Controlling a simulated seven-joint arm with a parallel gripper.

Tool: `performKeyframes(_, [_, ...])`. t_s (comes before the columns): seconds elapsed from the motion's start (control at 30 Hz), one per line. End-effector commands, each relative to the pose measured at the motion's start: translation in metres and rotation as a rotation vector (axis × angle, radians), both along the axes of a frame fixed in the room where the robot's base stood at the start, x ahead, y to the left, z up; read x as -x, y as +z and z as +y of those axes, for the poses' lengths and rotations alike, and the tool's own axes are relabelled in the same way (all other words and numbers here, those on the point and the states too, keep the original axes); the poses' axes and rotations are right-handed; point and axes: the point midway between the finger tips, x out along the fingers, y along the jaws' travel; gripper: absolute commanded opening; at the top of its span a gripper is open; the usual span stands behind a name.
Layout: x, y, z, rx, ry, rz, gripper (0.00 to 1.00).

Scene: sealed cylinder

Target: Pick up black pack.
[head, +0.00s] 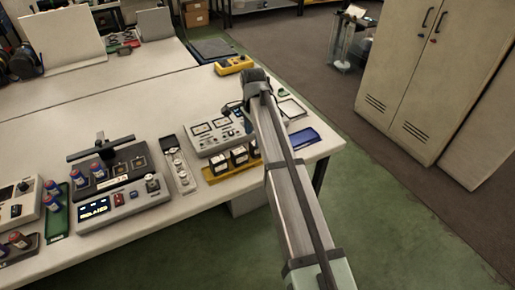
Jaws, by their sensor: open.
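Three small dark packs with pale tops stand in a row on a yellow tray near the table's front edge: a left pack (217,164), a middle pack (239,156) and a right pack (253,149). The right pack is close beside my arm in the picture. My gripper (238,112) shows small and dark at the far end of my arm, over the grey meter unit and beyond the packs. It is open and apart from the packs. Its fingertips are too small to make out clearly.
The yellow tray (214,179) stands in front of the grey meter unit (207,147). A narrow tray of round parts (179,166) and a grey device with a display (120,203) are to the left. A blue case (304,138) and a yellow multimeter (234,65) are also on the table.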

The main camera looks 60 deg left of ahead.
Motion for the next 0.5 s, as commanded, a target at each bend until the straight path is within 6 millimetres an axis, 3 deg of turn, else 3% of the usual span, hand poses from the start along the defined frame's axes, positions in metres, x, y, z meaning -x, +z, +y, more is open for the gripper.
performKeyframes(0.1, [0.0, -0.015, 0.0, 0.0, 0.0, 0.0, 0.68])
performKeyframes(0.5, [-0.009, -0.043, 0.005, 0.001, -0.001, 0.0, 0.68])
